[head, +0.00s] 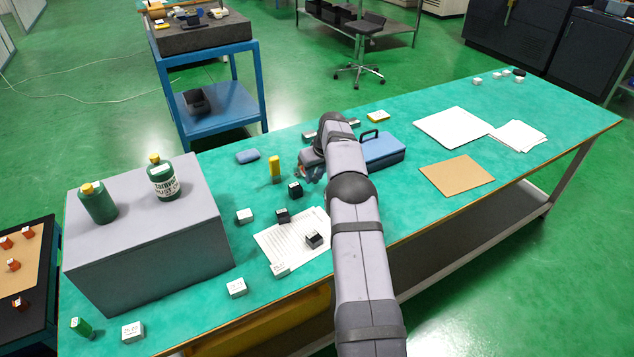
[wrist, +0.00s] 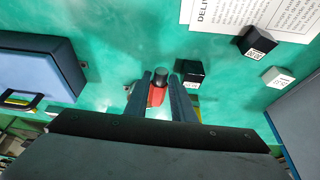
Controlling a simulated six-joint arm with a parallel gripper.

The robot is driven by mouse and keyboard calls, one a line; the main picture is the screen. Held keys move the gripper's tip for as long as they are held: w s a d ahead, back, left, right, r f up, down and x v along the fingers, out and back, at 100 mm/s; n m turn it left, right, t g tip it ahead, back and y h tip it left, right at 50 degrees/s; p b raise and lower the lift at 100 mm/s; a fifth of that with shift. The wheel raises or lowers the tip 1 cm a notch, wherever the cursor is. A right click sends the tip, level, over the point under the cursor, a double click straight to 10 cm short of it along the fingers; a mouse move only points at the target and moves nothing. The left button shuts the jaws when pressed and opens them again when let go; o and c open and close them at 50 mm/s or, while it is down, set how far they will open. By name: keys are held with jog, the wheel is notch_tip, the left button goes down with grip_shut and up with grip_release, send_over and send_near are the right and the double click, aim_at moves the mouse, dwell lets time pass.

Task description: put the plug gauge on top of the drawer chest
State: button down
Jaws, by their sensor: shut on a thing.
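My gripper (wrist: 160,82) is shut on a red piece with a round black end, which looks like the plug gauge (wrist: 158,96). In the head view my gripper (head: 311,173) is by the near left end of the blue case, largely hidden by my arm. I cannot tell whether the gauge is clear of the table. The drawer chest appears to be the big grey box (head: 150,262) at the left of the table. Its visible sides are plain, and no drawers show. It also shows at the right edge of the wrist view (wrist: 302,112).
Two green bottles (head: 98,203) (head: 163,178) stand on the chest; its top is bare elsewhere. A yellow block (head: 274,168) and a black block (head: 295,189) stand between gripper and chest. A printed sheet (head: 285,240) lies nearer. The blue case (head: 382,149) is to the right.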

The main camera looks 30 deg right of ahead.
aim_at(316, 180)
jog(key=shift+f+p, duration=0.5)
jog(key=shift+f, duration=1.5)
jog(key=shift+f, duration=0.25)
jog(key=c, duration=1.5)
grip_release()
jog(key=shift+r, duration=0.2)
jog(key=shift+r, duration=0.15)
jog(key=b+v, duration=0.2)
jog(key=v, duration=0.9)
jog(key=shift+s+r, duration=0.25)
jog(key=shift+r, duration=0.1)
